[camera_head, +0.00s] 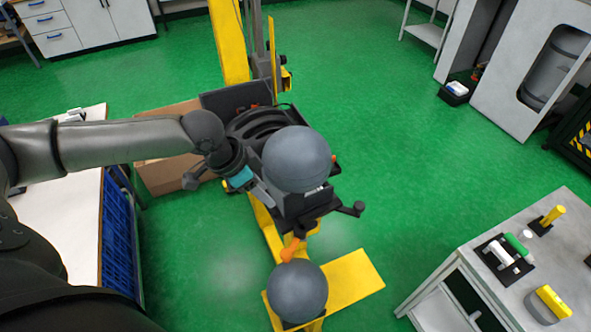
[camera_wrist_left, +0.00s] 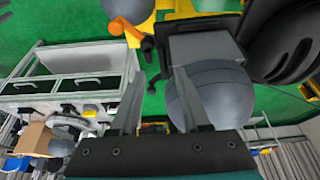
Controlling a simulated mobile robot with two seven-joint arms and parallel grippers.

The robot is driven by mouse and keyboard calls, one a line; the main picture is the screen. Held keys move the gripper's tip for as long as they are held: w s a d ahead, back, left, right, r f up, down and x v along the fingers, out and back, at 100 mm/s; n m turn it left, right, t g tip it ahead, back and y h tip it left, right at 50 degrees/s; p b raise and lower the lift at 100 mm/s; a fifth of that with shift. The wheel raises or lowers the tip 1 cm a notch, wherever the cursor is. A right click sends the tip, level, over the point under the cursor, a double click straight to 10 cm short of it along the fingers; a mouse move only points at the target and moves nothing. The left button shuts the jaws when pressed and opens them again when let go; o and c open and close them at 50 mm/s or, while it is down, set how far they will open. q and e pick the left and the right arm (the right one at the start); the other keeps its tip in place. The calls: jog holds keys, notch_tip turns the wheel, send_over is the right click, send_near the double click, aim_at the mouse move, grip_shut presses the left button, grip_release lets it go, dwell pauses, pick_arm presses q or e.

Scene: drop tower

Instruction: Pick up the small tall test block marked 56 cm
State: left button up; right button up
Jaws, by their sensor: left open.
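A grey-black block (camera_head: 290,203) sits under a large dark grey ball (camera_head: 297,158) on the tower's carriage; a small pale mark on it is too small to read. In the left wrist view, which looks upside down, a plain grey block (camera_wrist_left: 205,47) adjoins the ball (camera_wrist_left: 210,90). I cannot tell if this is the 56 cm block. My left gripper (camera_head: 266,194) is open beside the block, at its left in the head view. In the wrist view its two fingers (camera_wrist_left: 160,75) are apart; one overlaps the ball and block. My right gripper is not in view.
A second ball (camera_head: 297,291) rests on the yellow base (camera_head: 355,277) below, near an orange piece (camera_head: 290,250). The yellow mast (camera_head: 228,40) rises behind. A white table (camera_head: 60,225) with blue crates is left; a grey bench (camera_head: 480,275) with tools is right. Green floor lies between.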

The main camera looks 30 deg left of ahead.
pick_arm(q)
jog(key=shift+w+a+b+x, duration=0.1)
jog(key=shift+a+b+x, duration=0.2)
jog(key=shift+x, duration=2.1)
jog(key=shift+w+a+b+x, duration=0.1)
jog(key=shift+a+b+x, duration=0.2)
jog(key=shift+x, duration=2.1)
jog(key=shift+w+a+b+x, duration=0.1)
jog(key=shift+a+b+x, duration=0.2)
jog(key=shift+x, duration=2.1)
grip_shut()
jog(key=shift+w+r, duration=0.1)
jog(key=shift+w, duration=0.1)
